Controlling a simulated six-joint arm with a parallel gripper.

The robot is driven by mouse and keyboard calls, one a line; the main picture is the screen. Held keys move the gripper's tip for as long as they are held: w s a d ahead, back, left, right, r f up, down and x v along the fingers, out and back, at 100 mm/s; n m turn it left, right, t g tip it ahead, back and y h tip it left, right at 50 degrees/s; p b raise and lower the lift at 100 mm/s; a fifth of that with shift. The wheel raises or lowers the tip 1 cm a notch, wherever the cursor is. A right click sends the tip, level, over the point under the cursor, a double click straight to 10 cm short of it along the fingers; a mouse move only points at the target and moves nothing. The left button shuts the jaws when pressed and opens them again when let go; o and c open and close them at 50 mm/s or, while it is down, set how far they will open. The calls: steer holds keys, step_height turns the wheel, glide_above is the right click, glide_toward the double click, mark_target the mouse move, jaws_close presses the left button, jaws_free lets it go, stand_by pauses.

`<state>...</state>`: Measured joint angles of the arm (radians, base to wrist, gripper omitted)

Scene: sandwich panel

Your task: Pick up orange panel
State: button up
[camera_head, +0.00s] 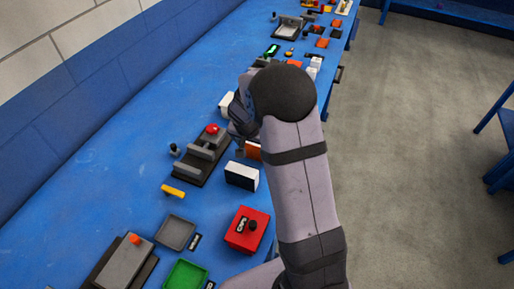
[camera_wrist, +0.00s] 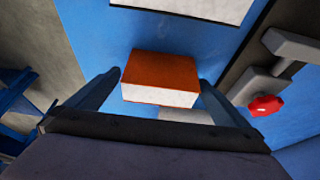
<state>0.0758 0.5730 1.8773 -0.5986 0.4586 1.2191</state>
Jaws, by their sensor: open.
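The orange panel (camera_wrist: 160,70) is a block with an orange top face and a white side face, on the blue table in the wrist view. My gripper (camera_wrist: 160,80) is open, with one finger to the left of the panel and one to the right. I cannot tell whether the fingers touch it. In the head view, a small part of the orange panel (camera_head: 253,151) shows beside my arm, and the arm hides the rest. My gripper (camera_head: 240,140) is mostly hidden there behind the wrist.
A black-and-white block (camera_head: 242,176) stands close by on the near side. A dark fixture with grey bars and a red knob (camera_head: 212,129) is to the left. A red box (camera_head: 247,229) and a yellow piece (camera_head: 173,191) lie nearer. Blue table is bare along the wall.

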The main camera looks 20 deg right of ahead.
steer(key=c, duration=1.2)
